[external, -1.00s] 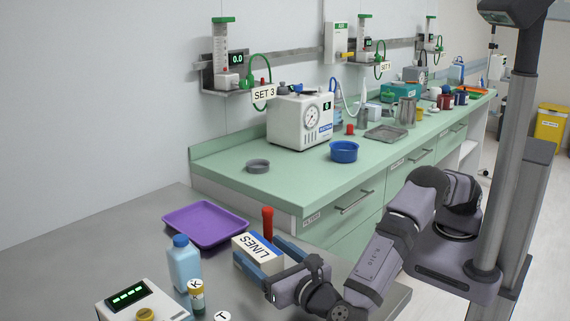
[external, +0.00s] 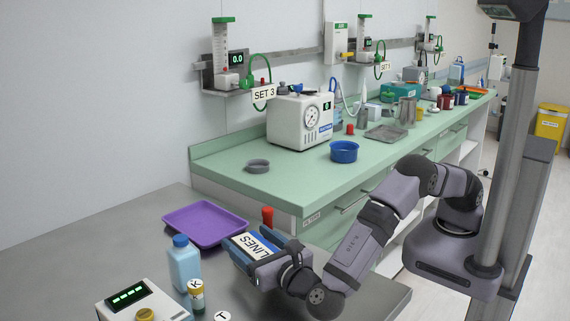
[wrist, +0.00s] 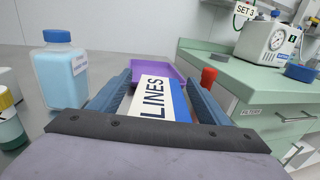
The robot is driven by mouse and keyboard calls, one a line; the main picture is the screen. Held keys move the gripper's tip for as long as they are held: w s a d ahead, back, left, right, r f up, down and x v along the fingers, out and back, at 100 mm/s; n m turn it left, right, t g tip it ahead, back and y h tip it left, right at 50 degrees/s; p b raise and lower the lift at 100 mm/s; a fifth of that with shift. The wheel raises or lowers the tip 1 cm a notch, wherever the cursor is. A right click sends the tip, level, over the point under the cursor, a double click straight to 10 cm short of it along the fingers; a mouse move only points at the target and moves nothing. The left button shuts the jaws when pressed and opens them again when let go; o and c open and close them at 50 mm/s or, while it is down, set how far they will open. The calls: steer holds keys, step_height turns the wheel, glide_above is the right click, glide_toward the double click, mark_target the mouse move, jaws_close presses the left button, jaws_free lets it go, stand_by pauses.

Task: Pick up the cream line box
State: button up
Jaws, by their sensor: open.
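The cream line box (external: 254,244) stands on the steel table, with "LINES" on its white face and a blue band. In the wrist view the box (wrist: 152,100) is between the two blue fingers. My gripper (external: 258,240) is open, one finger on either side of the box. In the wrist view my gripper (wrist: 160,82) shows a narrow gap between the box and the right finger; whether the left finger touches cannot be told. The lower part of the box is hidden by my gripper.
A purple tray (external: 205,223) lies just behind the box. A blue bottle (external: 184,266) and a yellow-banded vial (external: 196,297) stand to the left. A red-topped item (external: 267,216) is close behind the right finger. A green counter (external: 290,180) rises beyond.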

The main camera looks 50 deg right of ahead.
steer(key=c, duration=1.2)
